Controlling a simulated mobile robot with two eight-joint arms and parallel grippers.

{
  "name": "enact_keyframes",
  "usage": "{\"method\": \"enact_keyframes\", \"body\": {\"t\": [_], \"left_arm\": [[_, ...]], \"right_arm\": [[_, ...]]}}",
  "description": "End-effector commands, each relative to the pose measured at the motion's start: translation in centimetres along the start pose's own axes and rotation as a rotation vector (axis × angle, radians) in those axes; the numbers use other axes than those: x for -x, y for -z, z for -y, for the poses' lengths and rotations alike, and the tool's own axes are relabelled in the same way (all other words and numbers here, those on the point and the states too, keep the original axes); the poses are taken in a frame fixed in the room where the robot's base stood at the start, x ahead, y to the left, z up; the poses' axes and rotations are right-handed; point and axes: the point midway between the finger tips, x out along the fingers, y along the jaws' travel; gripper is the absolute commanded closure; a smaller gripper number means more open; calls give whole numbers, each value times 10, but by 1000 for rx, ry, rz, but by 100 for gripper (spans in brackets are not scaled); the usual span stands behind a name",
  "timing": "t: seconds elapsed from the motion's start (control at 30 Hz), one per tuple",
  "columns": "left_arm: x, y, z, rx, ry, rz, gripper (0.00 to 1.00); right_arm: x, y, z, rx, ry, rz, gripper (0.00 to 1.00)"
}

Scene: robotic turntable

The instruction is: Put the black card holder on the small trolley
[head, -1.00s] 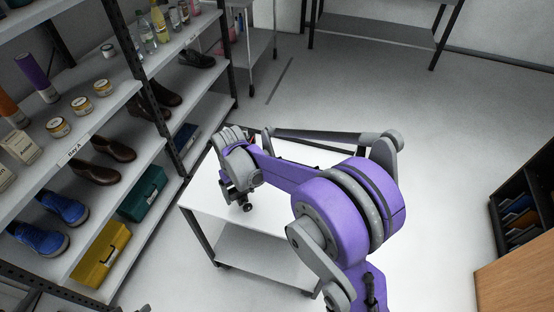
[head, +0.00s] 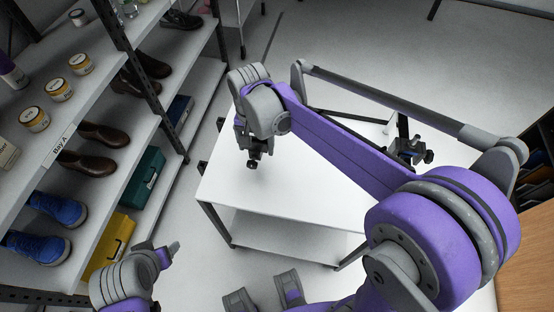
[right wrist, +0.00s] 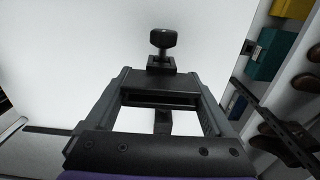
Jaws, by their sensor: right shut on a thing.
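The small trolley (head: 300,205) has a white top and a lower shelf and stands in the middle of the head view. My right gripper (head: 251,150) is over the left part of its top, pointing down. It is shut on the black card holder (head: 254,163), which has a dark knob. In the right wrist view the card holder (right wrist: 160,82) sits between the two fingers, its knob toward the white top. I cannot tell whether it touches the top.
A shelf rack (head: 150,95) with shoes, jars, a teal box (head: 143,178) and a yellow box (head: 108,246) stands close on the left. A dark knobbed thing (head: 408,150) shows at the trolley's right side. The floor behind the trolley is clear.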

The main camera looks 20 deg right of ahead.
Motion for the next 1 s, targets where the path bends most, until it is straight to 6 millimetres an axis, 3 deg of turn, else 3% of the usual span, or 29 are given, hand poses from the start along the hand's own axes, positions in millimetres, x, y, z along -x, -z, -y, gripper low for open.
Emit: {"method": "enact_keyframes", "body": {"t": [0.1,0.5,0.97,1.0], "left_arm": [[-2,-1,0,0,0,1,33],[-6,-4,0,0,0,2,33],[-9,-6,0,0,0,4,33],[-8,-6,0,0,0,3,33]], "right_arm": [[-24,0,0,0,0,0,83],[-72,1,0,2,0,0,83],[-83,0,0,3,0,0,83],[-83,0,0,3,0,0,9]]}}
